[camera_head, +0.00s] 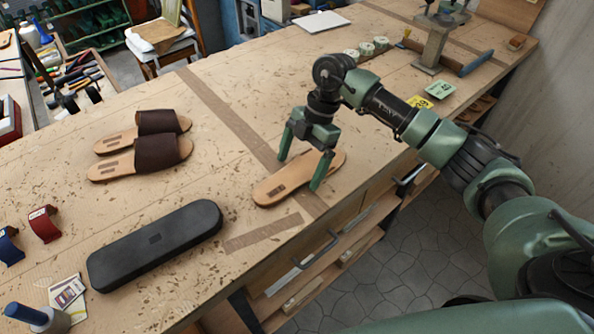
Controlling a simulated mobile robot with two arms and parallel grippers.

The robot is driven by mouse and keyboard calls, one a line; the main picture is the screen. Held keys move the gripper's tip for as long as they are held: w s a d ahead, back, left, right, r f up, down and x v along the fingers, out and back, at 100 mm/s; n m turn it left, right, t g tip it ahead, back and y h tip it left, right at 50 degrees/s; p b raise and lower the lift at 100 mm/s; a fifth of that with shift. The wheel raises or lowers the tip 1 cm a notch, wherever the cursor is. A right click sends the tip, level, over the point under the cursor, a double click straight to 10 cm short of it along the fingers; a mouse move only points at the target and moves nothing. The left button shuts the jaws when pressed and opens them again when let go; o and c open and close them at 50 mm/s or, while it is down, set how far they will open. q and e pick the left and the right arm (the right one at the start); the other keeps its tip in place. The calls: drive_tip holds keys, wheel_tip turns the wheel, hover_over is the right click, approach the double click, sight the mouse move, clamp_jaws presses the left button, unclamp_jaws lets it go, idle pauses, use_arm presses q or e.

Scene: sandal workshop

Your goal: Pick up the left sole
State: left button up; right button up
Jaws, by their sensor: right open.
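A single tan sole (275,187) lies flat on the wooden workbench, close to its front edge. My right gripper (301,174) is open above it, with one green finger on each side of the sole. The near finger hides a small part of the sole; whether the fingers touch it I cannot tell. My left gripper does not show.
A pair of brown-strapped sandals (158,153) lies left on the bench (235,160). A long black case (155,245) lies near the front. A red strap piece (44,224) sits at far left. A metal stand (432,45) is at the back right. Drawers (320,250) are below.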

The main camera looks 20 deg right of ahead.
drive_tip(key=c, duration=1.5)
drive_tip(key=shift+r, duration=0.1)
drive_tip(key=shift+c, duration=0.2)
